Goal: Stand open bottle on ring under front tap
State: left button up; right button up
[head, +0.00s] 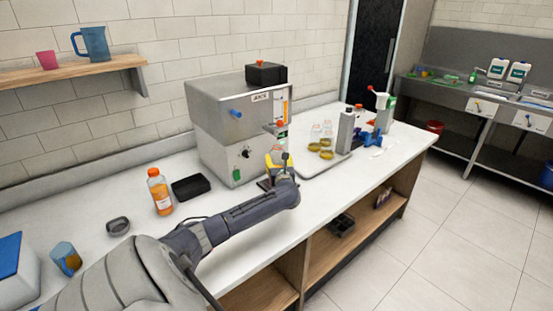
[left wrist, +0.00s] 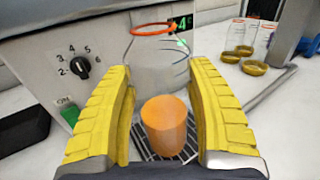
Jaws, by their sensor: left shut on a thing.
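The steel juicer (head: 218,145) stands on the white counter, with the front tap (head: 275,130) on its right-hand face. My left gripper (head: 279,162) has yellow fingers and is just below the tap. In the left wrist view its fingers are shut on a clear open bottle (left wrist: 155,75) with an orange ring at its neck. The bottle looks upright over a dark slatted grid (left wrist: 150,150). An orange cylinder (left wrist: 165,125) shows at the bottle's lower part; I cannot tell whether it is inside. I cannot make out the ring under the tap, or whether the bottle's base touches anything. My right gripper is out of view.
A tray (head: 312,171) with clear bottles and yellowish rings (head: 326,154) lies right of the gripper. A grey dispenser (head: 346,132) stands on it. Left are a black box (head: 188,187) and an orange juice bottle (head: 160,193). The front counter strip is clear.

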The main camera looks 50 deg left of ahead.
pick_arm(q)
jog(key=shift+w+a+f, duration=0.25)
jog(key=shift+w+a, duration=0.1)
jog(key=shift+a, duration=0.25)
jog(key=shift+w+a+f, duration=0.2)
jog(key=shift+w+a, duration=0.2)
jog(key=shift+a, duration=0.15)
jog(key=shift+w+a+f, duration=0.25)
jog(key=shift+w+a, duration=0.1)
jog(key=shift+a, duration=0.25)
jog(key=shift+f, duration=0.1)
jog(key=o, duration=1.5)
jog(key=shift+f, duration=0.1)
jog(key=shift+c, duration=0.2)
